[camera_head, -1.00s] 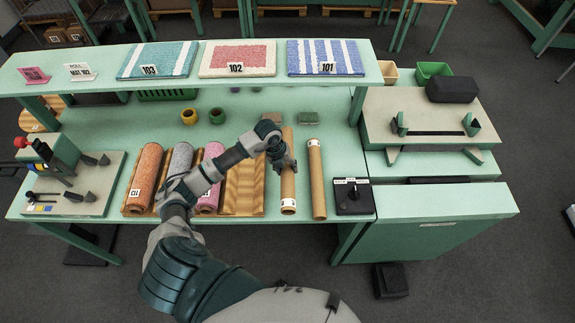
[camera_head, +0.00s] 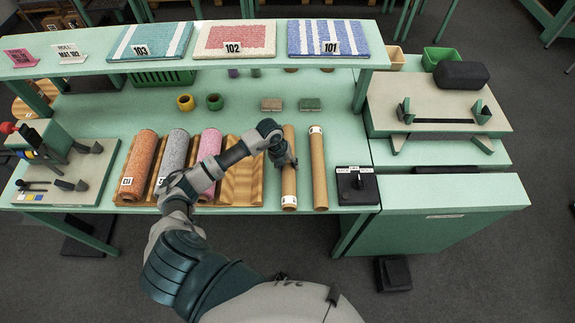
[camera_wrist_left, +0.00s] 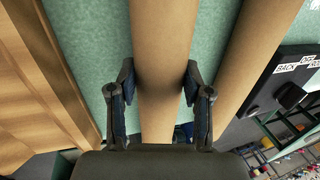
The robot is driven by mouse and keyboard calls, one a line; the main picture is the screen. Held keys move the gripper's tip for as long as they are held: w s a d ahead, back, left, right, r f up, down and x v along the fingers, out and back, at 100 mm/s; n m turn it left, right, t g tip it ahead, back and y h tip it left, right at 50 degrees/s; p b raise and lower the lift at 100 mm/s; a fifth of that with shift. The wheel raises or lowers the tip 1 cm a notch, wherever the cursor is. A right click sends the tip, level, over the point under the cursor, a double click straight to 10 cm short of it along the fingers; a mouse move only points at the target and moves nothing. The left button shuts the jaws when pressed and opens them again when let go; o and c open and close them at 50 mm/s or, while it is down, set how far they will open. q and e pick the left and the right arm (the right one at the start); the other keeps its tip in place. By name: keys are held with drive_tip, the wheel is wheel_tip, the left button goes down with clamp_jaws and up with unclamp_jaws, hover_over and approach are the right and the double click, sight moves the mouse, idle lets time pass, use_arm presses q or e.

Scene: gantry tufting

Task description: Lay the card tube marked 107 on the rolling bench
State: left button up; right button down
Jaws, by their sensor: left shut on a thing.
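Two brown card tubes lie side by side, lengthwise, at the right of the green table (camera_head: 345,145). My left gripper (camera_head: 282,158) is shut on the left card tube (camera_head: 290,185), which runs between its fingers (camera_wrist_left: 163,90) in the left wrist view. I cannot tell whether this tube clears the table. The number on the held tube's label (camera_head: 289,201) is too small to read. I cannot tell for sure which surface is the rolling bench; a beige-topped bench (camera_head: 440,88) with brackets stands at right.
A wooden board (camera_head: 247,185) with three carpet rolls lies left of the tubes. A black box (camera_head: 356,187) sits close to their right. The shelf (camera_head: 90,68) with tufted mats overhangs the back. The right-hand green top (camera_head: 450,193) is mostly clear.

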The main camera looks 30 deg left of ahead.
use_arm(q)
drive_tip(key=o, duration=1.3)
drive_tip(key=shift+r, duration=0.1)
drive_tip(key=v, duration=1.1)
drive_tip(key=shift+r, duration=0.3)
drive_tip(key=shift+a, duration=0.1)
